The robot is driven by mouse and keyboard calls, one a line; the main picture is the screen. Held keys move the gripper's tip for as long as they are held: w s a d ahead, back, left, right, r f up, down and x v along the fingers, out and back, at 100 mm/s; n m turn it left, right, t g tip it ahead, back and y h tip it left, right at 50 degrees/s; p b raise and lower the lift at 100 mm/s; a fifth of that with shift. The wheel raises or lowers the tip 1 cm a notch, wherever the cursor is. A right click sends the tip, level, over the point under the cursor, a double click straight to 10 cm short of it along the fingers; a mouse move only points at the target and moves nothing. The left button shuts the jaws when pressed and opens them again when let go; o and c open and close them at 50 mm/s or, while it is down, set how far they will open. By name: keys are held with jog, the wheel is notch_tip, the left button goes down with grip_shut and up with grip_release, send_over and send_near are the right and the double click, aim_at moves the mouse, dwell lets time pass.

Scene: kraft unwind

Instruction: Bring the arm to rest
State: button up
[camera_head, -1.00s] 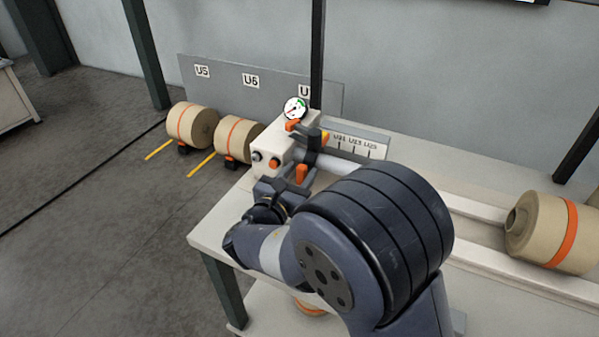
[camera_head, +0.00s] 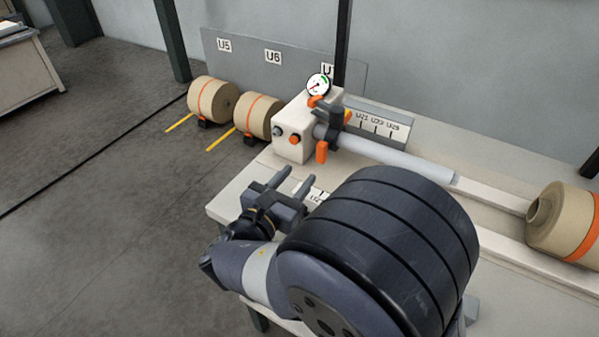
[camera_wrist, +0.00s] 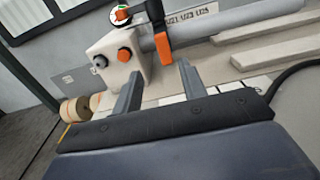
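My gripper (camera_head: 293,184) is over the near left part of the white bench (camera_head: 234,207), in front of the unwind stand. Its two fingers are apart with nothing between them. In the wrist view the open fingers (camera_wrist: 160,90) point toward the white control box (camera_wrist: 118,50), clear of it. The control box (camera_head: 291,126) carries a gauge (camera_head: 319,85), a grey knob and an orange knob (camera_head: 295,139). A grey shaft (camera_head: 390,158) runs right from it, with an orange lever (camera_head: 321,152) at its left end. My arm covers the middle of the bench.
A kraft roll with an orange band (camera_head: 566,222) sits on rails at the right. Two more rolls (camera_head: 213,99) (camera_head: 259,117) rest on the floor at left, by yellow marks. A grey panel (camera_head: 290,66) stands behind. The floor at left is clear.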

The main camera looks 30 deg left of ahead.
aim_at(319, 153)
jog(key=w, duration=0.7)
jog(key=w+d, duration=0.1)
jog(key=w, duration=0.2)
jog(key=shift+w, duration=0.35)
jog(key=shift+w+d, duration=0.15)
jog(key=shift+d, duration=0.3)
